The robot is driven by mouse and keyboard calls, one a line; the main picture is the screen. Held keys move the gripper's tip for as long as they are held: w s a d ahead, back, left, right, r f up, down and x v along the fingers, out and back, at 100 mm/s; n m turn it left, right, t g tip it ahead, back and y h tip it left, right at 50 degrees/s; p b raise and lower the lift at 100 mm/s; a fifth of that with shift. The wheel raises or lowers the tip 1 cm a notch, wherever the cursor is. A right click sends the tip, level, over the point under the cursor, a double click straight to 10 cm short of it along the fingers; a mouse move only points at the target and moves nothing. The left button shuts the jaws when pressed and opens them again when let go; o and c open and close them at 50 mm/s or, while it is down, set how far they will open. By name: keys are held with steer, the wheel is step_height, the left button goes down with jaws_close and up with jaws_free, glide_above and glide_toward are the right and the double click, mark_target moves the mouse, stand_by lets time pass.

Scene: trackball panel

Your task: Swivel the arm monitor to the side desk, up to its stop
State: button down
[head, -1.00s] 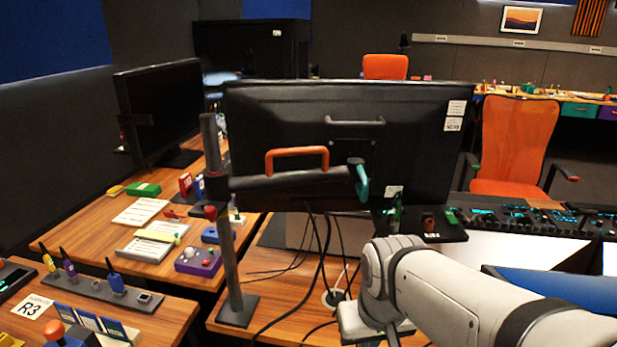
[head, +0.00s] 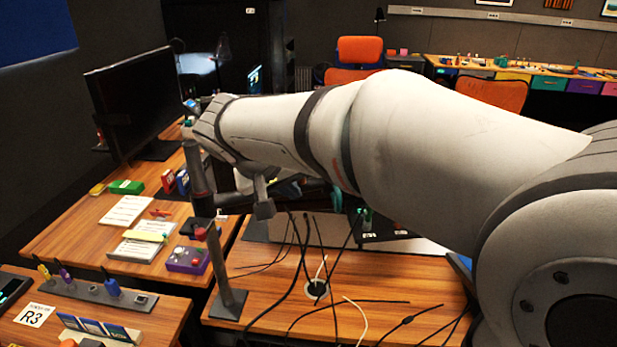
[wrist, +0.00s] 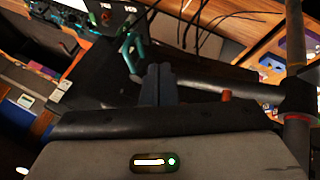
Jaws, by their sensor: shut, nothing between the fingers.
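The arm monitor's post (head: 203,185) stands at the left end of the wooden desk. Its red knob (head: 200,233) and square foot (head: 229,304) show. My arm crosses the head view and hides the monitor's screen panel, its orange handle and my gripper. In the wrist view my gripper (wrist: 161,70) is shut and empty, beside the dark swing arm (wrist: 215,84). A teal lever (wrist: 131,55) is just left of the fingertips, and a red-orange piece (wrist: 227,95) is to the right. I cannot tell whether the fingers touch the arm. The side desk (head: 70,235) is at the left.
A black standing monitor (head: 135,100), a green block (head: 126,187), papers and a purple control box (head: 187,260) are on the side desk. Loose cables (head: 300,260) cross the desk right of the post. Orange chairs (head: 360,50) stand behind.

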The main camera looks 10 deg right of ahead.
steer(key=w+d+f+p, duration=0.2)
steer(key=w+d+f, duration=0.2)
steer(key=d+f, duration=0.3)
steer(key=shift+w+d+f+p, duration=0.25)
steer(key=shift+d+f+p, duration=0.15)
steer(key=shift+d, duration=0.2)
